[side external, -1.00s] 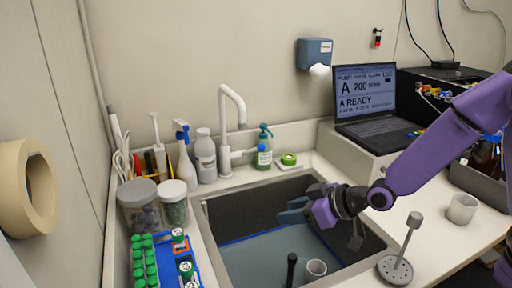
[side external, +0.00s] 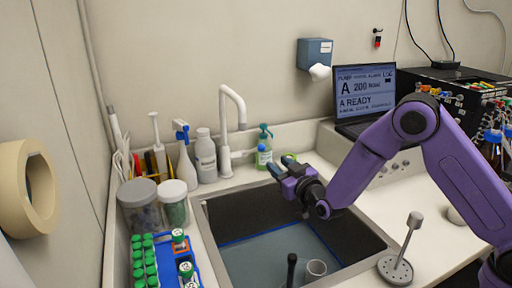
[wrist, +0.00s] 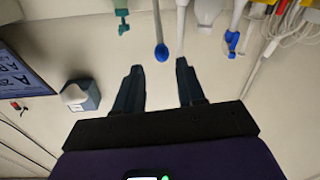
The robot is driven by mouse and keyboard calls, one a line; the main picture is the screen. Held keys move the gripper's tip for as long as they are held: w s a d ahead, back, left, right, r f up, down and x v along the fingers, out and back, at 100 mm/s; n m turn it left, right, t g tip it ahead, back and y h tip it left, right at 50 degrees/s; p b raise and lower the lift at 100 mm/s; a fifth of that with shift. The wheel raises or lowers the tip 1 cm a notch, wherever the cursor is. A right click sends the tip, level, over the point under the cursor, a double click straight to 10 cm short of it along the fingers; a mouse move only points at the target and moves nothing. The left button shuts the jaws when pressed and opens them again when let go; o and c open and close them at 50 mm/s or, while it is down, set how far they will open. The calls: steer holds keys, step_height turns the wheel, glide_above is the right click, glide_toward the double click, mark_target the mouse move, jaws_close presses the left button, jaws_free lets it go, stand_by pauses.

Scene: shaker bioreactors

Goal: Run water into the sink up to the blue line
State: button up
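The sink (side external: 207,228) is a dark basin with a light rim, set in the counter. A blue line (side external: 262,235) runs along its inner wall, above a blue-grey lower area; I cannot tell whether that is water. The white gooseneck tap (side external: 240,115) stands behind the sink, with a white side part (side external: 238,154) low on it. I see no stream from the spout. My gripper (side external: 279,165) is over the sink's back right, right of the tap and apart from it. In the wrist view my gripper (wrist: 160,66) is open and empty, facing the wall.
A green pump bottle (side external: 263,150) stands close behind my gripper. A white bottle (side external: 205,157) and a spray bottle (side external: 185,155) stand left of the tap. A laptop (side external: 364,92) stands at the back right.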

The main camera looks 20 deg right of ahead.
mark_target(251, 151)
steer(key=w, duration=0.4)
steer(key=w+a, duration=0.1)
steer(key=w, duration=0.8)
steer(key=shift+w+a, duration=0.25)
steer(key=shift+w, duration=0.15)
jaws_close()
